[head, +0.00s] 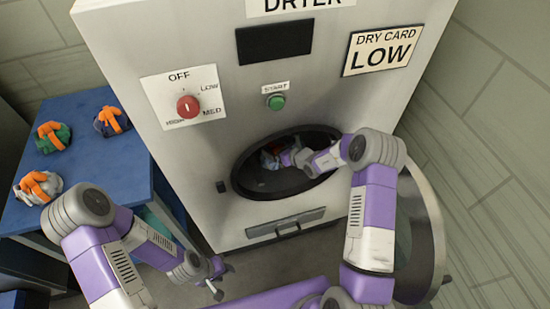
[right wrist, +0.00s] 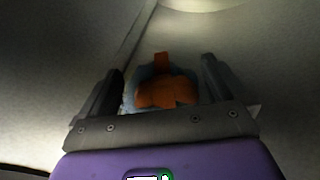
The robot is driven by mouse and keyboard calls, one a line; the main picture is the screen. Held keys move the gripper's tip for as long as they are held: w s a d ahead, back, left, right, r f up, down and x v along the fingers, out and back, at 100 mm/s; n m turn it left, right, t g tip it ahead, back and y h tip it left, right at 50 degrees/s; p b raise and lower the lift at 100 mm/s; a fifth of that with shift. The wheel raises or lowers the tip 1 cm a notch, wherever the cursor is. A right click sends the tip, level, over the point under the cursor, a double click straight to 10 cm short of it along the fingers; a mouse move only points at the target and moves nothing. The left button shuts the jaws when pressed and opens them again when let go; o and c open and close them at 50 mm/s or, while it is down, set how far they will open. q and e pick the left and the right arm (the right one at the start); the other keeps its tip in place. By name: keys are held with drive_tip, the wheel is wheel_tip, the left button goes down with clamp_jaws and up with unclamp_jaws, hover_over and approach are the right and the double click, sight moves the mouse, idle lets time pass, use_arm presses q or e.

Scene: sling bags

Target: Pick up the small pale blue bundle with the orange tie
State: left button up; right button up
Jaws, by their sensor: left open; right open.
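A small bundle with an orange tie (right wrist: 168,93) shows between the fingers of my right gripper (right wrist: 160,88) in the right wrist view. Its cloth looks dull blue-grey in the dim light. My right gripper is open inside the dryer drum, with one finger to each side of the bundle. In the head view the right gripper (head: 288,157) reaches through the round dryer opening (head: 245,187), beside a partly hidden bundle (head: 268,159). I cannot tell whether the fingers touch the bundle. My left gripper (head: 217,283) is open and empty, low in front of the dryer.
A blue table (head: 95,165) at the left holds a green bundle (head: 58,140), a dark blue one (head: 104,125) and a pale grey one (head: 43,192), all with orange ties. The dryer door (head: 432,235) stands open at the right. A card (head: 383,50) reads LOW.

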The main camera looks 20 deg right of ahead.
drive_tip(key=shift+w+a+f, duration=0.2)
drive_tip(key=shift+w+f, duration=0.15)
drive_tip(key=shift+w, duration=0.15)
drive_tip(key=c, duration=1.6)
